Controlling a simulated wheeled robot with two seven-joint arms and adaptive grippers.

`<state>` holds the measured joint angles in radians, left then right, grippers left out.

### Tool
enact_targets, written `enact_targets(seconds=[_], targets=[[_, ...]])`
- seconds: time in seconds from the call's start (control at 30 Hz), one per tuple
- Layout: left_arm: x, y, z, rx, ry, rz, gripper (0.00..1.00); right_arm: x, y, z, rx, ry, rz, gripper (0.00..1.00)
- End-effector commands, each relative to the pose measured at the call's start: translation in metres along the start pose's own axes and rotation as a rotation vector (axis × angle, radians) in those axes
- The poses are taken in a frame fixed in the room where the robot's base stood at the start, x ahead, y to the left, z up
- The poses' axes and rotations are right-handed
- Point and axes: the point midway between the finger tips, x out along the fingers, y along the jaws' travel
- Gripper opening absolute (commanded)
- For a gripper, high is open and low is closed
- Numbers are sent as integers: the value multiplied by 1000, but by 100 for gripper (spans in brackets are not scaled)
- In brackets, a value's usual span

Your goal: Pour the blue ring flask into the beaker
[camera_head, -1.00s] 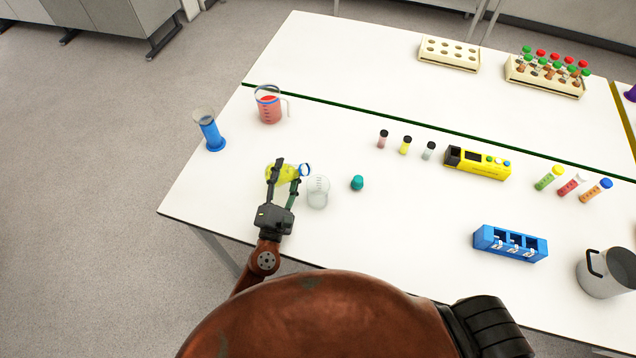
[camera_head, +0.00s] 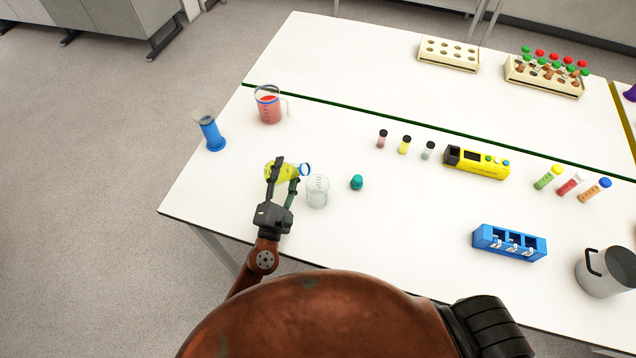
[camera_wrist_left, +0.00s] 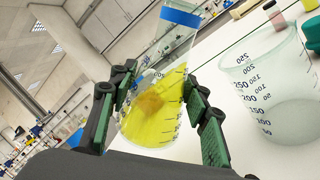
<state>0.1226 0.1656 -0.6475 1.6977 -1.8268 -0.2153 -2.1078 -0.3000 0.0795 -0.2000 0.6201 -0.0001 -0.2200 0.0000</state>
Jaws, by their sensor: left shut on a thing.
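The blue ring flask (camera_head: 284,173) holds yellow liquid and lies tilted, its blue-ringed neck pointing right toward the beaker. My left gripper (camera_head: 282,178) is shut on it and holds it just left of the beaker. In the left wrist view the flask (camera_wrist_left: 160,105) sits between the green-padded fingers (camera_wrist_left: 160,110), its blue band near the top edge. The beaker (camera_head: 317,191) is clear and stands upright on the table. My right gripper is not in view.
A teal cap (camera_head: 357,183) stands right of the beaker. A red-filled jug (camera_head: 269,105) and a blue-based cylinder (camera_head: 211,133) stand behind on the left. Small vials (camera_head: 404,145), a yellow device (camera_head: 477,163) and a blue rack (camera_head: 510,243) lie further right. The front middle of the table is clear.

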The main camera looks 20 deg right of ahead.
Motion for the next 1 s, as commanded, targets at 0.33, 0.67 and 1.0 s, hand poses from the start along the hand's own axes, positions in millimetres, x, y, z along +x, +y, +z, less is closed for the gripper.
enact_targets(seconds=[0.33, 0.67, 1.0], targets=[[1, 2, 1, 20, -6, 2, 4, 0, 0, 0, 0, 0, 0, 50], [1, 4, 1, 40, -10, 2, 4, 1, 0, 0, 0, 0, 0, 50], [1, 5, 1, 60, -15, 1, 4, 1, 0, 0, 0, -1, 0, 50]])
